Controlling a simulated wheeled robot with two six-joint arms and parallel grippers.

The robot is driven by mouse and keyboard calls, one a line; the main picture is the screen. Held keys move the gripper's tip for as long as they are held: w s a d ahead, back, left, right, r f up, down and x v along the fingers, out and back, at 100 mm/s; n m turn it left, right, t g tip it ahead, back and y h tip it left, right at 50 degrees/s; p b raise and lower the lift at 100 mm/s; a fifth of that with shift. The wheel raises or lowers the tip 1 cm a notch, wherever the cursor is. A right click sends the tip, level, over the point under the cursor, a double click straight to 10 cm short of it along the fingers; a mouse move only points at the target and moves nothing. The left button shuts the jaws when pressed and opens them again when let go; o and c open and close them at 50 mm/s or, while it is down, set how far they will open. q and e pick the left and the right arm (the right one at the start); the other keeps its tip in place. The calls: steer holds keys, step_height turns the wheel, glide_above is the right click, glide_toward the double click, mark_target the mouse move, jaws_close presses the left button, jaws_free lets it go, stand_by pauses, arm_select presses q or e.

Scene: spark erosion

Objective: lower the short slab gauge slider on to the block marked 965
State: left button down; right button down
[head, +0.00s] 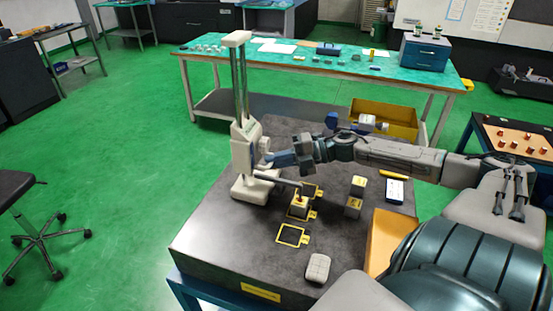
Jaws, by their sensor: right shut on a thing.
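The slab gauge stands on the dark stone slab (215,228), with a pale base (252,190), twin metal columns and a pale slider (243,143) low on them. A thin dark arm juts right from the gauge, ending close to a small block (299,207) on a yellow-marked square; I cannot tell whether they touch. Two more blocks stand to the right, one nearer (353,207) and one behind (358,185). The number 965 is not readable on any block. My right gripper (268,159) is shut on the slider's right side. My left gripper is not in view.
An empty yellow-framed square (292,235) lies in front of the block. A pale rounded object (318,267) sits near the slab's front edge. A yellow bin (385,118) stands at the back right. The slab's left part is clear.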

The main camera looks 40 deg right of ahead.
steer(key=shift+s+f, duration=0.1)
steer(key=shift+f, duration=0.05)
steer(key=c, duration=1.6)
jaws_free()
steer(key=shift+f, duration=0.15)
steer(key=shift+o, duration=0.5)
steer(key=p+v, duration=0.9)
steer(key=v, duration=0.1)
steer(key=shift+d, duration=0.4)
